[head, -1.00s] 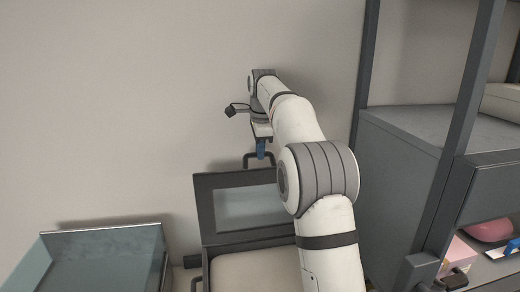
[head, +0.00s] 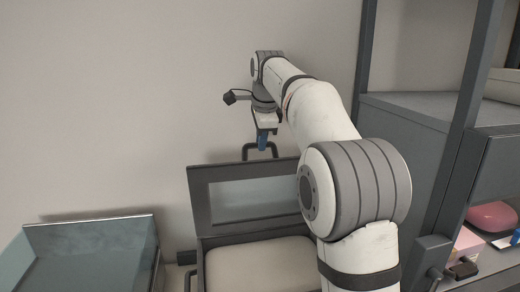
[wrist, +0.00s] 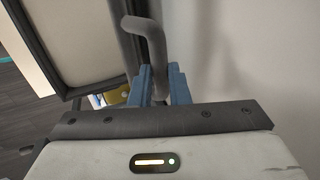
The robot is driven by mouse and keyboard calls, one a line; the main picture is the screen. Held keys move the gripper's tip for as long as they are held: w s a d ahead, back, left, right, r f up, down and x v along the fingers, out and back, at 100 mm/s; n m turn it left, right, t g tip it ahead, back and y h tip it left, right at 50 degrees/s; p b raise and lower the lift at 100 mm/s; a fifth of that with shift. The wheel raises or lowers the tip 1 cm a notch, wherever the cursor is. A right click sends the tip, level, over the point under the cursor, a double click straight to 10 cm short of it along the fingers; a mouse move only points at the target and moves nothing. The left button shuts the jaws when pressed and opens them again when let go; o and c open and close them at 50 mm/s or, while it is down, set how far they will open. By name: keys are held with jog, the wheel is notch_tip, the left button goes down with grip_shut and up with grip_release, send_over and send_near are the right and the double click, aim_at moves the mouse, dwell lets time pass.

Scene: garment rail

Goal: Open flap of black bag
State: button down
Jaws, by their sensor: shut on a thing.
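The black bag has its dark-framed flap (head: 199,203) raised, with a pale window in it. Below it the light beige inside (head: 258,272) of the bag shows, partly covered by my arm. A dark looped handle (head: 245,151) stands at the flap's upper edge. My gripper (head: 263,143), with blue fingers, is at this handle, above the flap. In the wrist view the blue fingers (wrist: 164,86) are shut on the handle (wrist: 134,32), one on each side. The flap's right part is hidden behind my arm in the head view.
A glassy open bin (head: 90,240) stands at the lower left. A grey cabinet with posts (head: 405,140) stands close on the right, with a pink object (head: 492,217) on its lower shelf. The plain wall (head: 130,90) is behind my gripper.

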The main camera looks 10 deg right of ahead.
jog(key=shift+t, duration=0.9)
jog(key=shift+s+d+f+b, duration=0.1)
jog(key=shift+s+f+b, duration=0.1)
jog(key=shift+s+b, duration=1.3)
jog(key=shift+s+d+f+b, duration=0.1)
jog(key=shift+s+f+b, duration=0.1)
jog(key=shift+s+b, duration=1.25)
jog(key=shift+w, duration=0.35)
jog(key=shift+r, duration=0.1)
jog(key=c, duration=1.6)
grip_release()
jog(key=shift+s, duration=0.1)
jog(key=shift+o, duration=1.2)
jog(key=v, duration=0.7)
jog(key=shift+s+r, duration=0.2)
jog(key=shift+r, duration=0.1)
